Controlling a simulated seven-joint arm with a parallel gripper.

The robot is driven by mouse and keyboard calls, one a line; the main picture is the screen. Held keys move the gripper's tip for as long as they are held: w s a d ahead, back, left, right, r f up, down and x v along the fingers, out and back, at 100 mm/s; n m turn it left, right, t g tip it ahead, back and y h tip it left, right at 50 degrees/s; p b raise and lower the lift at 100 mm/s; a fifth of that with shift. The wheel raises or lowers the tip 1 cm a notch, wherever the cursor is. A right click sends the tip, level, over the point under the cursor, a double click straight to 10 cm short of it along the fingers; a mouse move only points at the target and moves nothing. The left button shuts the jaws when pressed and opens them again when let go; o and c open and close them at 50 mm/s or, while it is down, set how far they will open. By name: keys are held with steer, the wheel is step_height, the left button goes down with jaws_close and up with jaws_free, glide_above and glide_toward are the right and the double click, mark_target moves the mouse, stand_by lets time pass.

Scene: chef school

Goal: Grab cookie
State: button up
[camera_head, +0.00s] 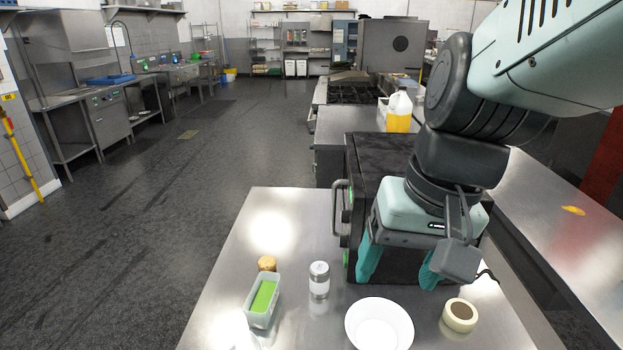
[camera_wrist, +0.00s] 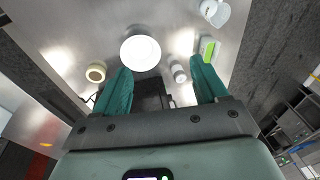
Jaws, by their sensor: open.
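A small round golden-brown item, which looks like the cookie (camera_head: 267,263), lies on the steel table just behind the container with the green inside, in the head view. I cannot make it out in the wrist view, where a finger may hide it. My gripper (camera_head: 398,268) is open and empty, pointing down above the table, to the right of the cookie and apart from it. In the wrist view, its two teal fingers (camera_wrist: 161,66) are spread wide with nothing between their tips.
The container (camera_head: 262,300) stands in front of the cookie. A shaker (camera_head: 319,280) stands to its right. A black box-like appliance (camera_head: 375,165) stands behind. The table's left part is clear.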

steer(key=w+r+n+t+h, duration=0.25)
steer(key=w+r+n, duration=0.45)
steer(key=w, duration=0.4)
steer(key=n+t+h, duration=0.4)
steer(key=n+h, duration=0.4)
steer(key=n, duration=0.9)
glide_above(262, 265)
steer(key=s+a, duration=0.2)
steer(key=s, duration=0.1)
step_height(262, 265, down, 33)
steer(key=s+a+f+n, duration=0.1)
steer(key=f, duration=0.1)
steer(key=s+a+f+n+t, duration=0.1)
steer(key=f, duration=0.2)
steer(key=s+a+f+n+t, duration=0.1)
steer(key=a+f, duration=0.1)
steer(key=f, duration=0.1)
steer(key=shift+w+f, duration=0.1)
steer(key=shift+f, duration=0.2)
steer(key=x, duration=0.8)
steer(key=shift+d+f, duration=0.1)
steer(key=shift+d, duration=0.35)
steer(key=shift+x, duration=0.85)
